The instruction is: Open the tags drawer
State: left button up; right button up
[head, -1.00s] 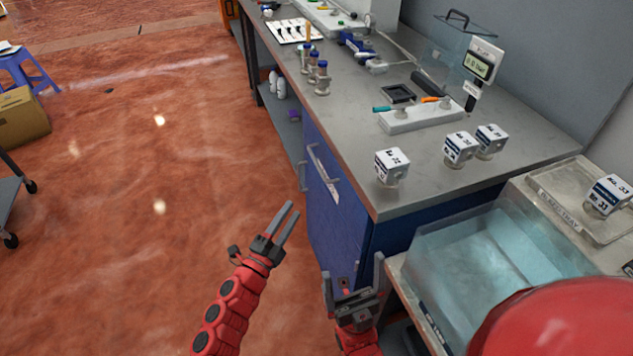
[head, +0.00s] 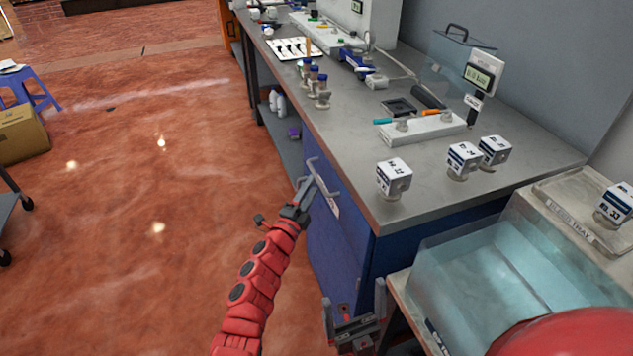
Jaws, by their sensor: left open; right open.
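The blue cabinet (head: 335,250) stands under the near end of the grey bench. Its front faces left and carries a grey bar handle (head: 312,162) near the top and a white label (head: 331,203); the label's writing is too small to read, so I cannot tell which front is the tags drawer. No gap shows at the cabinet front. My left gripper (head: 309,183) is open, with its fingers at the handle and partly covering it. I cannot tell if they touch it. My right gripper (head: 354,300) is open and empty, low by the cabinet's near corner.
The grey bench (head: 440,190) holds white cubes (head: 394,177) on small stands, a white block (head: 425,130) and several blue-capped vials (head: 322,92). A clear blue bin (head: 500,285) and a tray (head: 570,215) stand at the right. The red floor left of the cabinet is free.

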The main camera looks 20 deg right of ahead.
aim_at(317, 177)
pick_arm(q)
jog(key=b+x, duration=0.2)
jog(key=x, duration=0.2)
jog(key=shift+f, duration=0.2)
jog(key=shift+w+d+r, duration=0.2)
jog(key=shift+w, duration=0.1)
grip_shut()
dwell(1.1)
